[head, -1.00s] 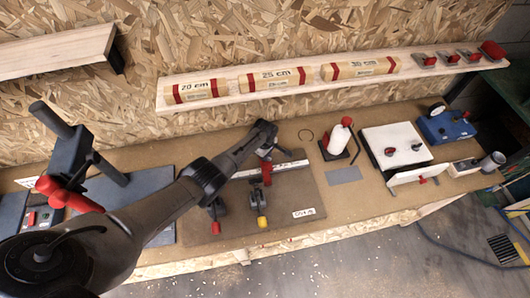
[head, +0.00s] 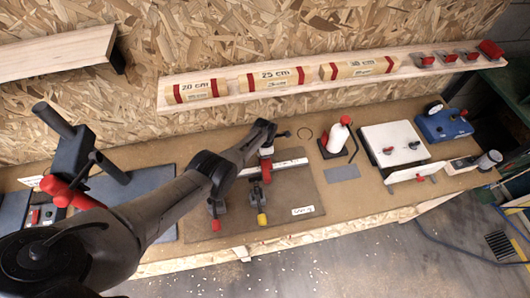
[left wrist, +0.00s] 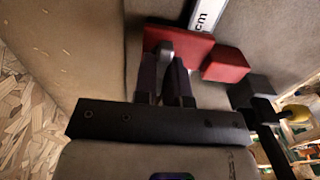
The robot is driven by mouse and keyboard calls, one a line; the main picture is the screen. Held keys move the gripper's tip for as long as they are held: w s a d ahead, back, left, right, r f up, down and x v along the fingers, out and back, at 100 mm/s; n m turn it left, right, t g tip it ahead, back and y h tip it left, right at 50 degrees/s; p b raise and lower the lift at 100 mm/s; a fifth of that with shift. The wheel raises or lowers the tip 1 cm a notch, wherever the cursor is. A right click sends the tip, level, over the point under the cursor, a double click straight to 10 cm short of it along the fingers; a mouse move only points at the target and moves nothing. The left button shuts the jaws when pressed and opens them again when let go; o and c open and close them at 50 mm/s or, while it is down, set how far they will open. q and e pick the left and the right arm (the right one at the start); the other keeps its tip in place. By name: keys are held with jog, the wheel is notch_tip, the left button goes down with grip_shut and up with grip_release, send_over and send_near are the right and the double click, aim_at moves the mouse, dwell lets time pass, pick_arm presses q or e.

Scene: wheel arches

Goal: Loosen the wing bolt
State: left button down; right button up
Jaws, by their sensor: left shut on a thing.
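A fixture with a white ruler bar (head: 288,164) and red blocks (head: 266,175) stands on a grey-brown plate. My left gripper (head: 266,148) is over the back part of this fixture, with its arm coming in from the left. In the left wrist view my left gripper (left wrist: 165,70) has its two dark fingers close together on a small grey piece, which looks like the wing bolt (left wrist: 166,48), in front of a red block (left wrist: 185,45). The fingers hide most of the bolt, so its turn angle is unclear. My right gripper is not in view.
Two toggle clamps, one with a red tip (head: 216,225) and one with a yellow tip (head: 262,219), stand at the plate's front. A red-and-white bottle (head: 338,135) and a white box (head: 393,144) are to the right. A shelf (head: 205,102) runs behind.

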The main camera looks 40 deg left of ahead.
pick_arm(q)
jog(key=shift+s+a+f+n, duration=0.1)
jog(key=shift+s+f+n, duration=0.05)
jog(key=shift+n, duration=0.75)
jog(key=c, duration=1.2)
grip_release()
jog(key=shift+r, duration=0.2)
notch_tip(320, 180, up, 6)
jog(key=p, duration=0.5)
jog(key=shift+r, duration=0.15)
jog(key=shift+r+p, duration=0.8)
jog(key=shift+r, duration=2.85)
